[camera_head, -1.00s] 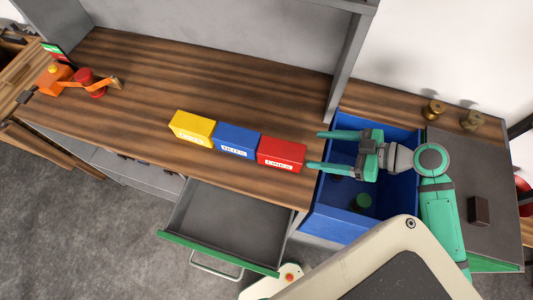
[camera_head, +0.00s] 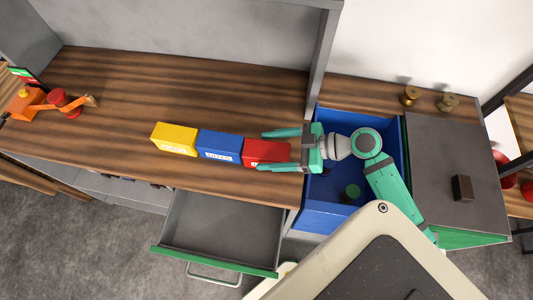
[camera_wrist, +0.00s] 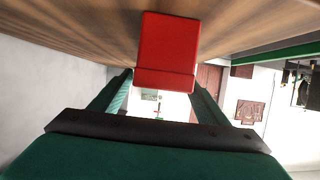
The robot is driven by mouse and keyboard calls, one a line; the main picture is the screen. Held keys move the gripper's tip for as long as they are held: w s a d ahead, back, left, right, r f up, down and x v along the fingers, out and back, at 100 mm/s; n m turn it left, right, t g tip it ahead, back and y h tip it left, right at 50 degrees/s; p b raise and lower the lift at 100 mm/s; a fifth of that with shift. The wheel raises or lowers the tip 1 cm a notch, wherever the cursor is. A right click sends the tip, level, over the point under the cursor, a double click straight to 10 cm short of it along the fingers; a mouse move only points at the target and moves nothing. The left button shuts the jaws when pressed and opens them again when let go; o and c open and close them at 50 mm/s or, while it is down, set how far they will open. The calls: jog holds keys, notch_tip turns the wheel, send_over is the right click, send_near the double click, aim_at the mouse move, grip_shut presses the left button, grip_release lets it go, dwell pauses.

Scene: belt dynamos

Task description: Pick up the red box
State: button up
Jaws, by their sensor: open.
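The red box (camera_head: 262,152) stands on the wooden workbench (camera_head: 230,95) at the right end of a row of boxes. It touches or nearly touches the blue box (camera_head: 219,146) on its left. My gripper (camera_head: 276,149) is open, with one finger along the far side of the red box and the other along its near side. In the wrist view the red box (camera_wrist: 167,50) shows ahead, above and between the two fingers (camera_wrist: 160,90). I cannot tell whether the fingers touch it. The near finger hides part of the box's front.
A yellow box (camera_head: 174,139) stands left of the blue one. A blue bin (camera_head: 335,217) sits under my arm, right of the bench. An open drawer (camera_head: 222,235) juts out in front. A grey upright panel (camera_head: 322,60) stands behind the bench's right end.

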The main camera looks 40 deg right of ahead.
jog(key=shift+w+a+f, duration=0.25)
jog(key=shift+w+a, duration=0.15)
jog(key=c, duration=1.7)
jog(key=shift+r, duration=0.15)
jog(key=shift+c, duration=0.2)
